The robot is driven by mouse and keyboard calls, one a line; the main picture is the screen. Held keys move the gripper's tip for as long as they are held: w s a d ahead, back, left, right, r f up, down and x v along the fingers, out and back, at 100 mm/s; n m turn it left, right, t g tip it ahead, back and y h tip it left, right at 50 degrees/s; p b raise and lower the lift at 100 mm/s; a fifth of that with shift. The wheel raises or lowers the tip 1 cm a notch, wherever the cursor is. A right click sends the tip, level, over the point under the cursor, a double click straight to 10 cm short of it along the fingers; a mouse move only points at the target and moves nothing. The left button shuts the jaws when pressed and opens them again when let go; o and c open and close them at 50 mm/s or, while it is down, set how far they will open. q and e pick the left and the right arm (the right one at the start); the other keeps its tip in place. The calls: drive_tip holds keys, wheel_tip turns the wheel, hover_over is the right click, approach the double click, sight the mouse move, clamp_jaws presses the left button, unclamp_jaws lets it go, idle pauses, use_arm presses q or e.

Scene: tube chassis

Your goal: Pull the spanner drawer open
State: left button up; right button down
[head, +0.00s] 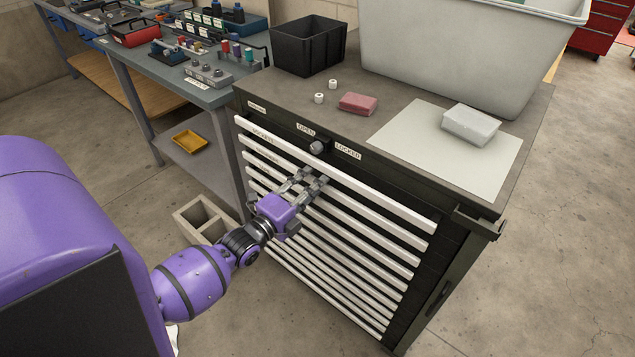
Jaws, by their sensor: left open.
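A dark tool cabinet (440,275) has a stack of shut drawers with long white handle strips. The top strip (365,192) has a label that seems to read SOCKETS; the labels below it are too small to read surely, so I cannot tell which is the spanner drawer. A lock knob (317,147) sits above the drawers between OPEN and LOCKED labels; its setting is unclear. My left gripper (307,182) is open, with its fingers at the upper drawer strips below the top one. Its fingers hide part of the strips, and contact is unclear. My right gripper is out of view.
On the cabinet top are a black bin (308,48), a red block (358,103), a grey block (470,124) on a pale sheet and a large grey tub (450,60). A workbench (150,70) stands left. A concrete block (203,218) lies on the floor beside the cabinet.

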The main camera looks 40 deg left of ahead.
use_arm(q)
drive_tip(key=shift+w+d, duration=0.15)
drive_tip(key=shift+w, duration=1)
drive_tip(key=shift+c, duration=0.2)
clamp_jaws()
